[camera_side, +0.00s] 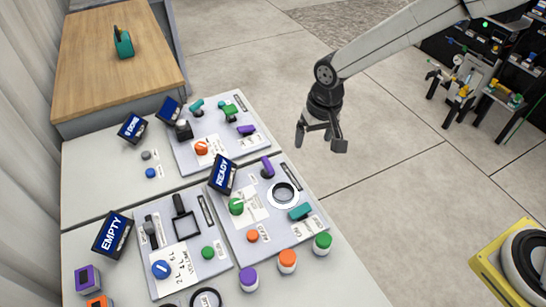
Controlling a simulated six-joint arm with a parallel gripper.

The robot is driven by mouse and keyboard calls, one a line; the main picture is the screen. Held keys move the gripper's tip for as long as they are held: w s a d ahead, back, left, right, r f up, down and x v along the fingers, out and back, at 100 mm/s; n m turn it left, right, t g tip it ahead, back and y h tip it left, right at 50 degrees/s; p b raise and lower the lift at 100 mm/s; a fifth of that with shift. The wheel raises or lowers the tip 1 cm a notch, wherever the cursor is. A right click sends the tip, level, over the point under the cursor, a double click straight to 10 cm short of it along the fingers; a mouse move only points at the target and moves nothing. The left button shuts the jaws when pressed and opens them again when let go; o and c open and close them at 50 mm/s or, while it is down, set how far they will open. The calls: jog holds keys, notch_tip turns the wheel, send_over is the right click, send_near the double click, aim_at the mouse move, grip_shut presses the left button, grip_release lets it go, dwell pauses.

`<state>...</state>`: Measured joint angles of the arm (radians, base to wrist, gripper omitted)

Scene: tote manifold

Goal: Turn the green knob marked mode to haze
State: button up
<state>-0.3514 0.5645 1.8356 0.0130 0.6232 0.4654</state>
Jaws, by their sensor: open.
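A round green knob (236,206) sits on a white marked card on the right-hand front panel (238,256), below a blue display reading READY (223,173). Its lettering is too small to read, so I cannot tell whether it says mode or where haze lies. A pale pointer line seems to show on the knob, but its direction is unclear. My gripper (319,143) is open and empty, pointing down in the air to the right of the panels. It is well apart from the knob, up and to its right in the picture.
Nearby on the same panel are a purple handle (267,167), a white ring (283,195), a teal handle (300,211) and an orange button (252,236). Loose purple, orange and green-topped pieces (288,260) stand at the front edge. Other panels carry a blue knob (161,269) and orange knob (201,148).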

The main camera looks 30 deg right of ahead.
jog(key=w+a+f, duration=0.2)
jog(key=a+f, duration=0.2)
jog(key=a, duration=0.7)
jog(key=m+g, duration=0.1)
send_over(237, 204)
notch_tip(237, 204, down, 4)
jog(key=shift+f, duration=0.2)
jog(key=shift+f, duration=0.15)
jog(key=shift+a+f, duration=0.1)
jog(key=shift+f, duration=3.65)
grip_shut()
